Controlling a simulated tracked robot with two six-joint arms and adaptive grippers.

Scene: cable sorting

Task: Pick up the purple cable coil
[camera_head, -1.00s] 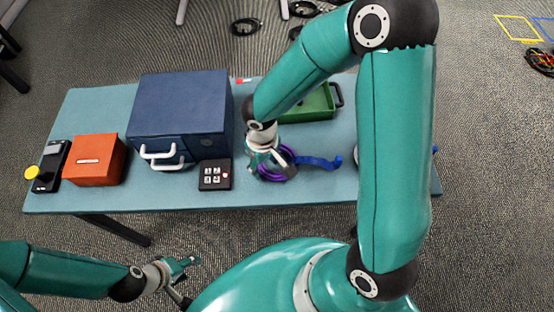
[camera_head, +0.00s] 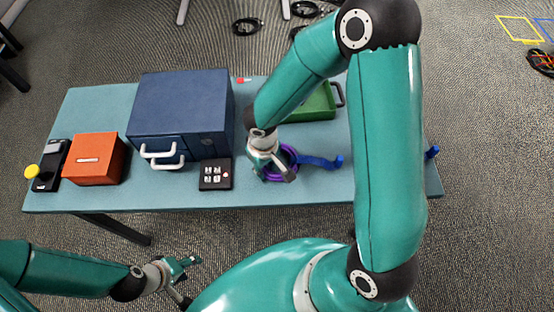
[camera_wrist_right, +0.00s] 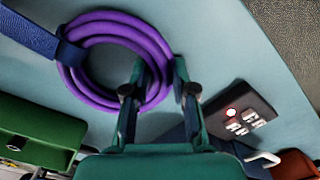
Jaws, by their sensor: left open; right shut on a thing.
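The purple cable coil (camera_head: 289,153) lies on the teal table, partly hidden under my right gripper in the head view. In the right wrist view the coil (camera_wrist_right: 163,55) is a ring of several loops with a blue strap (camera_wrist_right: 68,50) on one side. My right gripper (camera_head: 275,172) is at the coil's near left edge. In the wrist view my right gripper's fingers (camera_wrist_right: 158,82) straddle the coil's rim and are shut on it. My left gripper (camera_head: 190,264) is open and empty, in front of the table at lower left.
A black keypad box (camera_head: 215,174) sits just left of my right gripper. A blue cabinet (camera_head: 180,105) with white handles and an orange box (camera_head: 95,160) stand further left. A green tray (camera_head: 322,104) is behind the coil.

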